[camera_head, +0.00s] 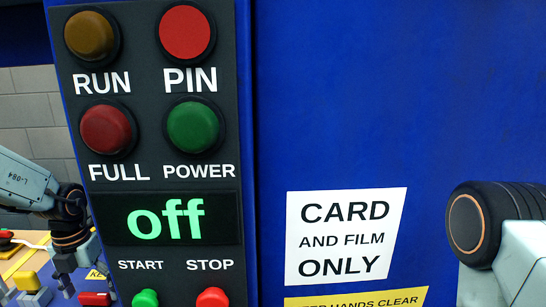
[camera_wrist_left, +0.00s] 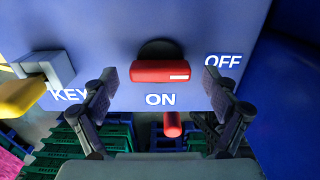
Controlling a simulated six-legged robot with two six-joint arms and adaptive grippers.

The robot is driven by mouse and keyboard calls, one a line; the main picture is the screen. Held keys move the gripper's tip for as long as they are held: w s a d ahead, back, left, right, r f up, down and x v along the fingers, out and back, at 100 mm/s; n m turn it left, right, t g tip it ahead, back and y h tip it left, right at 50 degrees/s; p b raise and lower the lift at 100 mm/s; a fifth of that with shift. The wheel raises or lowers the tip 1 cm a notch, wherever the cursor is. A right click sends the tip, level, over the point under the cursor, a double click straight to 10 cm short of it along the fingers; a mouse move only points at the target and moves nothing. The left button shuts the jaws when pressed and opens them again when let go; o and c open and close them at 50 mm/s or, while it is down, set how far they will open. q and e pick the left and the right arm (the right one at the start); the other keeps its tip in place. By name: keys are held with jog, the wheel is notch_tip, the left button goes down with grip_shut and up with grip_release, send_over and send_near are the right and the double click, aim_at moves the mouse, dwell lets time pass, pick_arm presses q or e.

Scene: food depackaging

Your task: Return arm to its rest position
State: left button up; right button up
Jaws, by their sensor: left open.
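My left arm (camera_head: 28,185) comes in from the left in the head view, beside the panel. My left gripper (camera_head: 66,285) is at its lower end, near a red part (camera_head: 95,298). In the left wrist view the left gripper (camera_wrist_left: 164,84) is open, with one finger on each side of a red rotary handle (camera_wrist_left: 160,71). I see no clear contact. The handle lies level, its white mark at the right end, between the labels ON and OFF. At the right edge of the head view is a dark round joint of my right arm (camera_head: 492,222); the right gripper is out of view.
The dark control panel (camera_head: 150,270) has several lamps and a display (camera_head: 167,219) reading "off". A blue machine wall (camera_head: 400,90) fills the right, with a CARD AND FILM ONLY sign (camera_head: 345,236). In the wrist view, a yellow key handle (camera_wrist_left: 22,98) is left; green crates (camera_wrist_left: 85,140) are below.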

pick_arm(q)
notch_tip(320, 180, up, 12)
notch_tip(320, 180, down, 12)
jog(key=m, duration=0.2)
jog(key=shift+m, duration=0.4)
jog(key=m, duration=0.7)
jog(key=shift+m+p, duration=0.4)
jog(key=m, duration=0.3)
jog(key=shift+r+p, duration=0.1)
jog(key=shift+p, duration=0.3)
jog(key=shift+m+p, duration=1.1)
jog(key=shift+m, duration=1.1)
